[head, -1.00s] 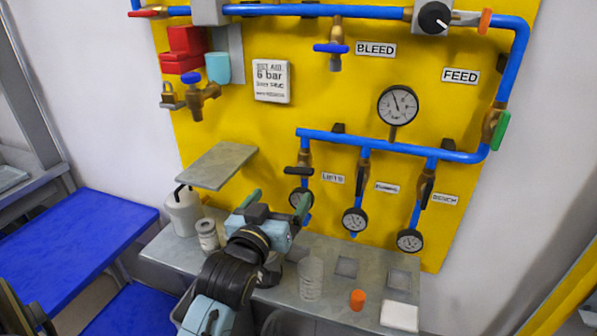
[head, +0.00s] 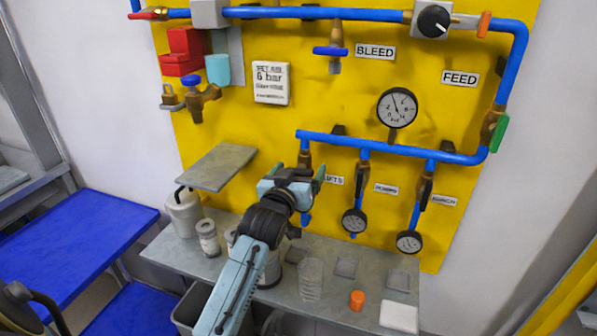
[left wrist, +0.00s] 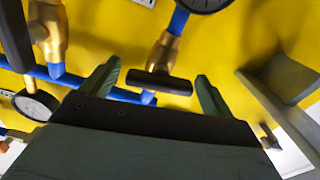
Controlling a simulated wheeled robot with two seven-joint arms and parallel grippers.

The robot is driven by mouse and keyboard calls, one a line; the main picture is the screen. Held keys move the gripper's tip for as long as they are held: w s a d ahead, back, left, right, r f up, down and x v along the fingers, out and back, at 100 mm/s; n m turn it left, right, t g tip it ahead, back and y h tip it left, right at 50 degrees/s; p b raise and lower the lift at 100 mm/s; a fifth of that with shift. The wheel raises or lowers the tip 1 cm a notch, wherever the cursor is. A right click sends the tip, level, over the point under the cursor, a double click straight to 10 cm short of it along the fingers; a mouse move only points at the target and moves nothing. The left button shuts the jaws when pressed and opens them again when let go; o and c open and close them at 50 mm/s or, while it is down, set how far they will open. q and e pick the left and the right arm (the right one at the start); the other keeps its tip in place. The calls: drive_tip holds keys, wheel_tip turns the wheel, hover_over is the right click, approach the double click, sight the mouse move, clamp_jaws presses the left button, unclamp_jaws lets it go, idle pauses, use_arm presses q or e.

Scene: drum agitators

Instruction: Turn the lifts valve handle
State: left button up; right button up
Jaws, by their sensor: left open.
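The lifts valve hangs below the lower blue pipe; its brass body (head: 304,158) shows in the head view just above my left gripper (head: 299,176), which hides its handle. In the left wrist view the black bar handle (left wrist: 158,87) lies across the brass stem, between the two spread fingertips of my left gripper (left wrist: 156,79). A gap shows on each side, and I see no finger touching it. The lifts label (head: 334,181) is partly covered by the gripper. My right gripper is not in view.
Two neighbouring valves with black handles (head: 427,190) and gauges (head: 409,242) hang to the right. A grey shelf plate (head: 216,167) juts out to the left. The bench (head: 330,290) below holds jars, a clear bottle (head: 311,278) and an orange cap (head: 357,300).

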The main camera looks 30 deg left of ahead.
use_arm(q)
drive_tip(key=c, duration=1)
drive_tip(key=shift+r+m+p, duration=0.15)
drive_tip(key=shift+m+p, duration=0.35)
drive_tip(key=shift+p, duration=0.45)
drive_tip(key=shift+m, duration=0.3)
drive_tip(key=o, duration=1)
